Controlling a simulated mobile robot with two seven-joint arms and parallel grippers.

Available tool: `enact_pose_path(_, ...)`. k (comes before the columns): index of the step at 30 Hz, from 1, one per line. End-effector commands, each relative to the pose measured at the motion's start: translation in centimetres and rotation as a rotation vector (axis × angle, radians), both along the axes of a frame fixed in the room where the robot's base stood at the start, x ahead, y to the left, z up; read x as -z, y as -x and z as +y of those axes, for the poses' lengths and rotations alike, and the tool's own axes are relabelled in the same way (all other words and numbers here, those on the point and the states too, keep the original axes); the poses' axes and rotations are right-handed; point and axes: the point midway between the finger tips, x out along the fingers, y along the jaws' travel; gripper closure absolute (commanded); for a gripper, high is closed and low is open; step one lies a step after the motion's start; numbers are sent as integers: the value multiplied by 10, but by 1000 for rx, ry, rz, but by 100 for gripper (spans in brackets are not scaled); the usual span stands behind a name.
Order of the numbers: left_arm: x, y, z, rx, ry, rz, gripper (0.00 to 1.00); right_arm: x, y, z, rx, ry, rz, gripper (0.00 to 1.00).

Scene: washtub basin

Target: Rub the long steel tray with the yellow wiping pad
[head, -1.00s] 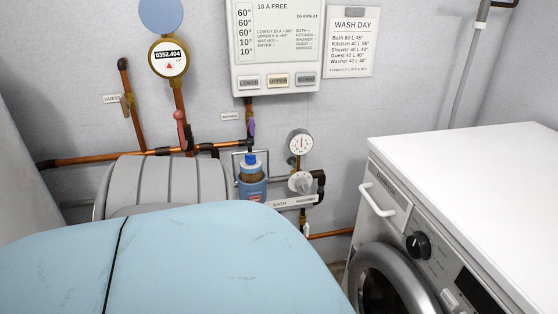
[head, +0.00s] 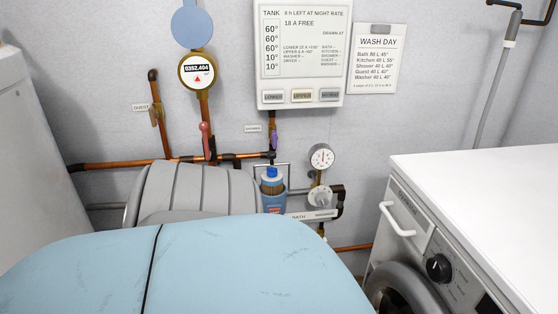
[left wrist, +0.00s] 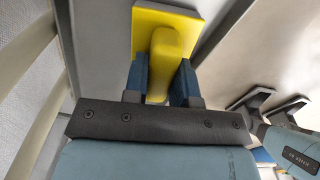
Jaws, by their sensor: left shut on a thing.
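The yellow wiping pad (left wrist: 168,38) shows in the left wrist view, a flat yellow plate with a thick raised grip. My left gripper (left wrist: 163,82) is shut on that grip with its blue fingers, one on each side. A grey surface (left wrist: 98,45) with long straight edges lies behind the pad. I cannot tell whether it is the long steel tray, or whether the pad touches it. The head view shows neither gripper, nor the pad or a tray I can make out.
In the head view, a white washing machine (head: 485,190) stands at the right. Dark brackets (left wrist: 290,108) are at the right in the left wrist view.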

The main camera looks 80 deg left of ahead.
Motion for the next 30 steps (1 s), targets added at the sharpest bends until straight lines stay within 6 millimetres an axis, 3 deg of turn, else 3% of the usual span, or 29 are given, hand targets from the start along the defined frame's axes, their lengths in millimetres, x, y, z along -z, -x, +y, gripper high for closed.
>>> enact_pose_path(16,-57,-1,1,0,-1,-1,100,-56,0,0,0,0,-1,11)
enact_pose_path(30,-63,-1,0,1,-1,-1,100,-62,0,0,0,0,-1,11)
